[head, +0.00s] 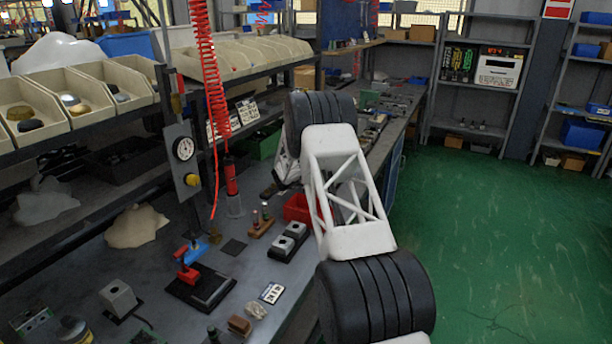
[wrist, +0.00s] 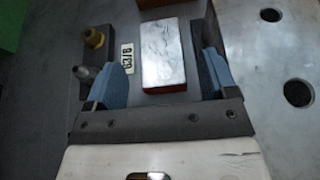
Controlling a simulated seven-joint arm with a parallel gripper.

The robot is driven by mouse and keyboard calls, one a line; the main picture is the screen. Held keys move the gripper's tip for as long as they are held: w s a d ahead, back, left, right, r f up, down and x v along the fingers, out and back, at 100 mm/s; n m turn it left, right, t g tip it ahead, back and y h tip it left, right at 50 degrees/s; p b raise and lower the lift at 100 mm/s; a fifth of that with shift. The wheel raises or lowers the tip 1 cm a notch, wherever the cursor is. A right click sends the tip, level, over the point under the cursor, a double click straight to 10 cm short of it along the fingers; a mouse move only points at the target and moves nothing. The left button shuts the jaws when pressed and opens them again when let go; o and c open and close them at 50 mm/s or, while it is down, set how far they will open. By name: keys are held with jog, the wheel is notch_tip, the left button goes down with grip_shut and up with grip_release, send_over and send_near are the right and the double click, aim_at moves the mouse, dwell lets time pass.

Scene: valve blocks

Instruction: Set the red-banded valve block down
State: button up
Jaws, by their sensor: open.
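In the wrist view, a block (wrist: 165,48) with a pale metallic top and a reddish-brown lower edge lies between my fingers. It appears to rest on the grey surface; I take it for the red-banded valve block, but no full band shows. My gripper (wrist: 165,72) is open, with one blue-grey finger on each side of the block. Gaps show between the block and both fingers. In the head view, my arm hides most of the gripper, and I cannot make out this block there.
In the wrist view, a dark fitting with a brass knob (wrist: 95,38) stands close by the left finger, near a small label (wrist: 127,58). A holed metal plate (wrist: 275,62) lies right. In the head view, a red bin (head: 297,208) and a red-handled fixture (head: 187,275) occupy the bench.

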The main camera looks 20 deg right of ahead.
jog(key=shift+v, duration=3.65)
jog(key=shift+r, duration=0.2)
jog(key=s+a+r+n+t+y, duration=0.2)
jog(key=s+a+r+n+y, duration=0.15)
jog(key=r+n, duration=0.45)
jog(key=s+a+r+n+y, duration=0.3)
jog(key=s+a+r+n, duration=0.35)
jog(key=s+r, duration=0.35)
jog(key=s+a+r+n+y, duration=0.3)
jog(key=s+a+r+n, duration=0.2)
jog(key=s+r+n, duration=0.6)
jog(key=s+a+n+g+y, duration=0.1)
jog(key=s+n+g, duration=0.15)
jog(key=s, duration=0.75)
jog(key=s+a+n+g, duration=0.15)
jog(key=s+n, duration=0.25)
jog(key=s, duration=0.5)
jog(key=s+a+n+g+y, duration=0.1)
jog(key=s+a+n, duration=0.15)
jog(key=s, duration=0.75)
jog(key=s+d+f+n+g+h, duration=0.1)
jog(key=s+n, duration=0.4)
jog(key=s, duration=0.8)
jog(key=s+d+f+n+g+h, duration=0.1)
jog(key=s+n, duration=0.4)
jog(key=s, duration=0.9)
notch_tip(320, 180, down, 2)
jog(key=shift+d+f+g, duration=0.1)
jog(key=shift+d+g, duration=0.35)
jog(key=shift+g, duration=0.55)
